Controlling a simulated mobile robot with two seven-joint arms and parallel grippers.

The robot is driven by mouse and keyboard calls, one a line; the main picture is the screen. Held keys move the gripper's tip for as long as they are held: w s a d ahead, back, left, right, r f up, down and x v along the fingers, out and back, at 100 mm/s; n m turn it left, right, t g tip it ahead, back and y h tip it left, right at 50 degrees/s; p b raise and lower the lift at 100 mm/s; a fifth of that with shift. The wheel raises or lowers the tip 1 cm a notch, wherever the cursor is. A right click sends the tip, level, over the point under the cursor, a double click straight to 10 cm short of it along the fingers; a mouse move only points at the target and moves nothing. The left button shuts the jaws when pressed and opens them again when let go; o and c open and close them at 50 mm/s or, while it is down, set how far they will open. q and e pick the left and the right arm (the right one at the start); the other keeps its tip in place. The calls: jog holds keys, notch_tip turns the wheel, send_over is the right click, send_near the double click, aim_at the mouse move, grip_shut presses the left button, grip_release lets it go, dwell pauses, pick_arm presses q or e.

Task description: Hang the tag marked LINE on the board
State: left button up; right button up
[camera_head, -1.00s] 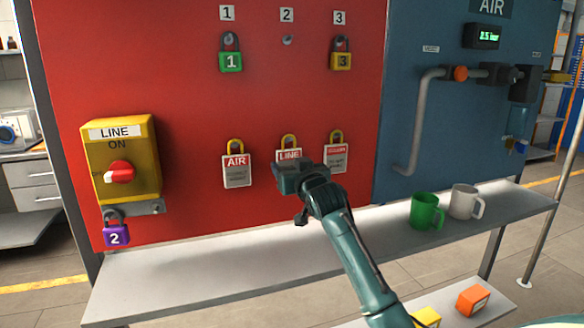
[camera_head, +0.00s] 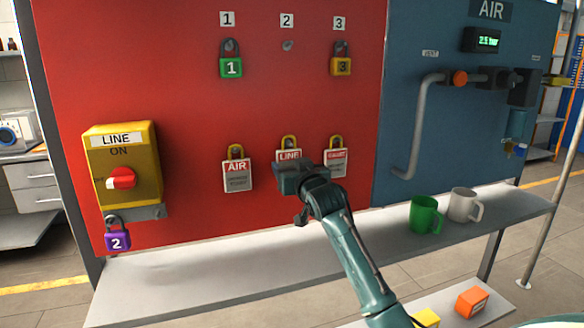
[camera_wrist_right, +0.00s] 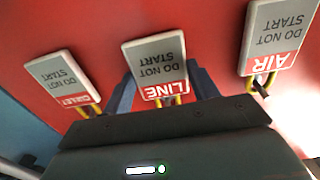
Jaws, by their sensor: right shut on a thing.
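The LINE tag (camera_head: 289,155) is white and red with a yellow loop, at the middle of the red board (camera_head: 190,105). Its loop appears to be on a peg there. My right gripper (camera_head: 290,168) is at the tag and covers its lower part in the head view. In the right wrist view the LINE tag (camera_wrist_right: 155,70) appears upside down between the fingers (camera_wrist_right: 163,90), which are shut on it. The AIR tag (camera_head: 237,172) hangs to its left and a third tag (camera_head: 336,160) to its right. My left gripper is out of view.
Green padlock 1 (camera_head: 232,67) and yellow padlock 3 (camera_head: 341,65) hang above; peg 2 (camera_head: 288,46) is bare. Purple padlock 2 (camera_head: 117,241) hangs under the yellow LINE switch (camera_head: 145,165). A green mug (camera_head: 424,214) and white mug (camera_head: 462,203) stand on the shelf (camera_head: 190,277).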

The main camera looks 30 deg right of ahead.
jog(key=shift+s, duration=0.1)
jog(key=p+v, duration=0.2)
jog(key=v, duration=0.5)
jog(key=shift+p, duration=0.3)
dwell(0.7)
dwell(1.2)
